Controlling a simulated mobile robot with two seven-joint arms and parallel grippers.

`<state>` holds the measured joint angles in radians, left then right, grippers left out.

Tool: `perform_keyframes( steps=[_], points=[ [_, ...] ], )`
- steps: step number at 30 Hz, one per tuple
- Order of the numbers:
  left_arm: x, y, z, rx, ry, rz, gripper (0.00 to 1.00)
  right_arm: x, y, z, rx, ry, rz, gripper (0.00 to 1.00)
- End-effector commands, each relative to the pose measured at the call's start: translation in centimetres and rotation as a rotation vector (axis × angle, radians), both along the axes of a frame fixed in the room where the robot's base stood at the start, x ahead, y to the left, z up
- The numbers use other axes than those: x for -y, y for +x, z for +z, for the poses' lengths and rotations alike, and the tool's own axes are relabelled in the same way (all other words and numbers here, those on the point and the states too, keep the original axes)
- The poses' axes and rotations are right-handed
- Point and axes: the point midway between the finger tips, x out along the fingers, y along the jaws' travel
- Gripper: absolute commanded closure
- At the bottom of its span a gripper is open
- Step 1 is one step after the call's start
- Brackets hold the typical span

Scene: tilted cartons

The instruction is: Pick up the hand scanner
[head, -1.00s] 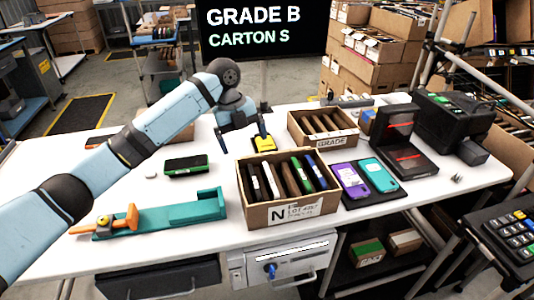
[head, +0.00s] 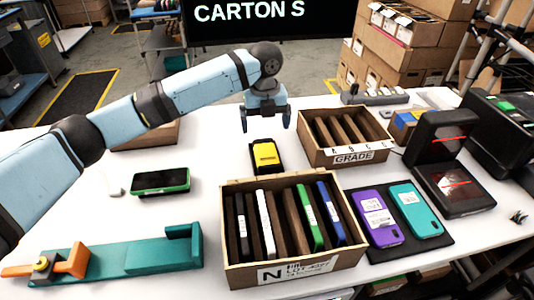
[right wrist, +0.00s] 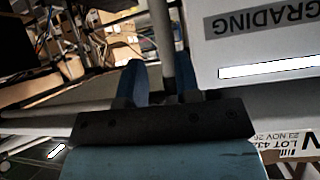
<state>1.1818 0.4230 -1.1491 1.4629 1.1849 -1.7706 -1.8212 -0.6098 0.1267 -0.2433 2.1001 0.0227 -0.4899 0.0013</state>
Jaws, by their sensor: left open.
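A yellow and black handheld device (head: 265,156), which looks like the hand scanner, lies on the white table behind the carton of slotted devices. My left gripper (head: 266,122) points down with its two blue fingers spread. In the picture it is just above and beyond the device, with nothing between the fingers. I cannot tell its exact height. My right gripper (right wrist: 160,80) shows in the right wrist view with its two fingers apart and nothing held between them. The right gripper is not in the head view.
The carton marked N (head: 300,268) stands in front, and the GRADE carton (head: 362,157) is behind right. A green-edged phone (head: 160,181) and a teal fixture (head: 130,258) lie left. A black mat (head: 437,250) with two phones is right. Table around the yellow device is clear.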

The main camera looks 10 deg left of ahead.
Motion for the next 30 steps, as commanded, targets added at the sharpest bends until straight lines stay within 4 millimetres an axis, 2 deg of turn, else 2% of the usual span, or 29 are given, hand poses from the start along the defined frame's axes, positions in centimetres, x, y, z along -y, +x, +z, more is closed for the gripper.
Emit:
perform_keyframes(
  steps=[1, 6, 14, 24, 30],
  points=[
    [-0.1, 0.0, -1.3, -0.003, 0.002, 0.001, 0.02, 0.0, 0.0, -0.2, 0.001, -0.001, 0.000, 0.70],
    [0.0, 0.0, -4.0, -0.001, 0.001, 0.001, 0.02, 0.0, 0.0, -0.3, 0.005, -0.002, 0.003, 0.70],
    [0.1, -0.1, -5.5, 0.000, 0.000, 0.001, 0.02, 0.0, 0.0, -0.3, 0.006, -0.002, 0.003, 0.70],
    [0.4, -0.4, -10.0, 0.001, 0.001, 0.001, 0.02, -0.1, 0.0, -0.8, 0.011, -0.005, 0.006, 0.70],
    [0.4, -0.4, -10.2, 0.002, 0.001, 0.000, 0.02, -0.1, 0.1, -0.3, 0.019, -0.004, 0.006, 0.70]
  ],
)
